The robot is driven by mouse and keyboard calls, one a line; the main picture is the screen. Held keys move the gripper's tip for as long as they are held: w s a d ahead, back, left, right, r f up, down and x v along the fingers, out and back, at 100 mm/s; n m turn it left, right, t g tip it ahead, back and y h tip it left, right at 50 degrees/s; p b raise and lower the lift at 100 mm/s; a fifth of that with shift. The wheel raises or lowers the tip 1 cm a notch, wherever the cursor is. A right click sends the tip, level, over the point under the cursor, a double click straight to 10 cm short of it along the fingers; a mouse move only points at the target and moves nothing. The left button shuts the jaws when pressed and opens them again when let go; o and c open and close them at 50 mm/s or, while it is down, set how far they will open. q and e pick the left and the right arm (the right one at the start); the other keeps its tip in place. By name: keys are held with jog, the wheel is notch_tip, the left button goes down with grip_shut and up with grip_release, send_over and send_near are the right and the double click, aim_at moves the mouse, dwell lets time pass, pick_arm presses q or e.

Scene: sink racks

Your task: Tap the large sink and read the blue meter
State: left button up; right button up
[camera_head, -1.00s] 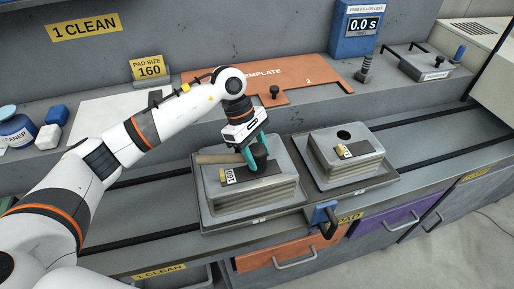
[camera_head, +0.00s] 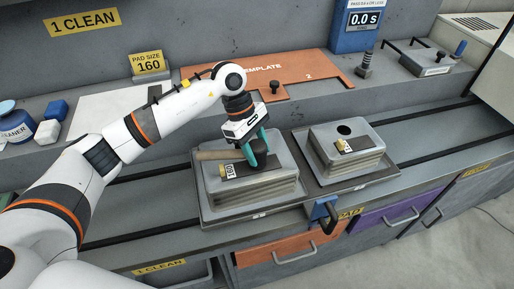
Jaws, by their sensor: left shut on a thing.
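The large sink (camera_head: 262,192) is a grey finned block on the left of a dark tray, with a dark pad and a small white label on top. My left gripper (camera_head: 254,149) has teal fingers and is over the top of this sink. It is shut on a tool with a pale wooden handle (camera_head: 212,154) and a dark head, seemingly a mallet. The head is partly hidden by the fingers, and I cannot tell whether it touches the sink. The blue meter (camera_head: 347,38) at the back reads 0.0 s. My right gripper is not in view.
An orange template plate (camera_head: 300,75) lies on the shelf behind. A blue clamp (camera_head: 322,212) is at the tray's front edge. Rails run to the right across clear bench.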

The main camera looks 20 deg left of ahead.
pick_arm(q)
jog(key=shift+f+b, duration=0.3)
jog(key=shift+f+b, duration=0.1)
jog(key=shift+b, duration=0.35)
dwell(2.0)
jog(key=shift+r+p, duration=1.3)
jog(key=shift+r, duration=2.3)
jog(key=s+a+f+m+g+y, duration=0.1)
jog(key=s+a+f+m+y, duration=0.1)
jog(key=s+m, duration=0.5)
jog(key=s+a+f+m+g+y, duration=0.2)
jog(key=s+m, duration=0.5)
jog(key=shift+f+m, duration=0.3)
